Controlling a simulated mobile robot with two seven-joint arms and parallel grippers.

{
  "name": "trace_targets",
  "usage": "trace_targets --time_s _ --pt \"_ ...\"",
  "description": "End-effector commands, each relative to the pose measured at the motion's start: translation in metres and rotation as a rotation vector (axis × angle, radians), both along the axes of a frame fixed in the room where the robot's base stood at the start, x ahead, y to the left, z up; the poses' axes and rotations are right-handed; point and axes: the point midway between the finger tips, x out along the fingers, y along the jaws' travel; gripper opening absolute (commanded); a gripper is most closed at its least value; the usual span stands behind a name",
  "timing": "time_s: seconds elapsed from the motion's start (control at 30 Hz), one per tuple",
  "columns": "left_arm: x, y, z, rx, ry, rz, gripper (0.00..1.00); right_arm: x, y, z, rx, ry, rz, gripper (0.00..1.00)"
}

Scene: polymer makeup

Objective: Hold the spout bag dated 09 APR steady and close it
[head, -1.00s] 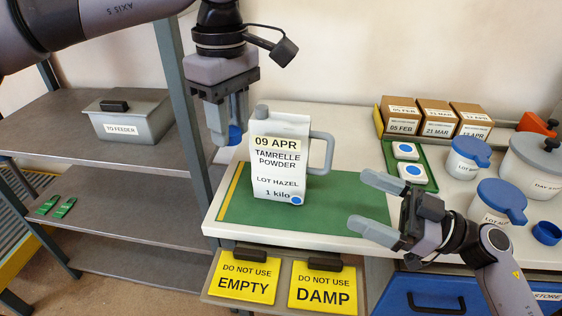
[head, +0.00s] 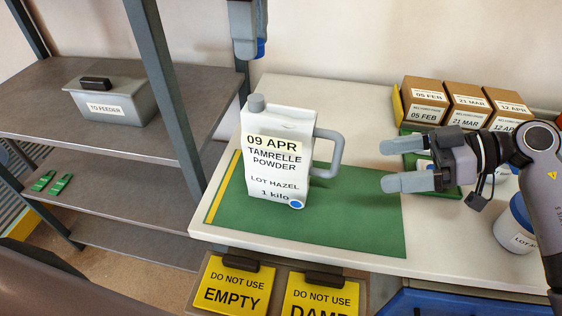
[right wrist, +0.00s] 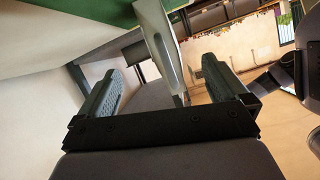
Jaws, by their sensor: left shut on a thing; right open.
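The white spout bag (head: 277,165) marked 09 APR stands upright on the green mat (head: 360,228).
Boxes (head: 467,103) stand at the back right, and a blue-lidded tub (head: 517,225) at the right. Yellow DO NOT USE signs (head: 236,287) hang below the table's front edge. A grey TO FEEDER bin (head: 112,100) sits on the left shelf. The mat right of the bag is clear.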

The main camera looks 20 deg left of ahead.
Motion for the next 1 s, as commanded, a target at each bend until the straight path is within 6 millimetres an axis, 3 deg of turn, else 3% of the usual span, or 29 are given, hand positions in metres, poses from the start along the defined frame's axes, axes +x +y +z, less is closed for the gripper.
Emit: trace_targets --time_s 0.27,0.73,1.0 --pt "0.000 0.000 0.000 0.000 0.000 -0.001 0.06 -0.002 0.017 -0.007 0.004 0.002 0.003 1.00" --pt "0.000 0.000 0.000 0.000 0.000 -0.001 0.06 -0.007 0.094 -0.038 0.005 0.001 0.002 1.00" --pt "0.000 0.000 0.000 0.000 0.000 -0.001 0.06 -0.008 0.111 -0.045 0.002 -0.002 0.000 1.00"
